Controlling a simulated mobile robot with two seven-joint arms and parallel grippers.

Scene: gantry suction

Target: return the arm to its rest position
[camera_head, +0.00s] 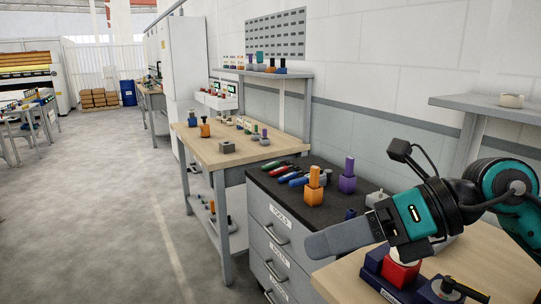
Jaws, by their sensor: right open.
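My right arm, black and teal, comes in from the right edge. Its right gripper (328,240) reaches left over the front edge of the near wooden bench (345,277). One grey finger shows clearly, and the other is mostly hidden behind it. The gripper is open, and nothing shows held in it. Below the wrist, a red block (401,275) with a pale round top sits at a dark blue holder. My left gripper is out of view.
A grey shelf (490,106) hangs above the arm. Open floor lies at left.

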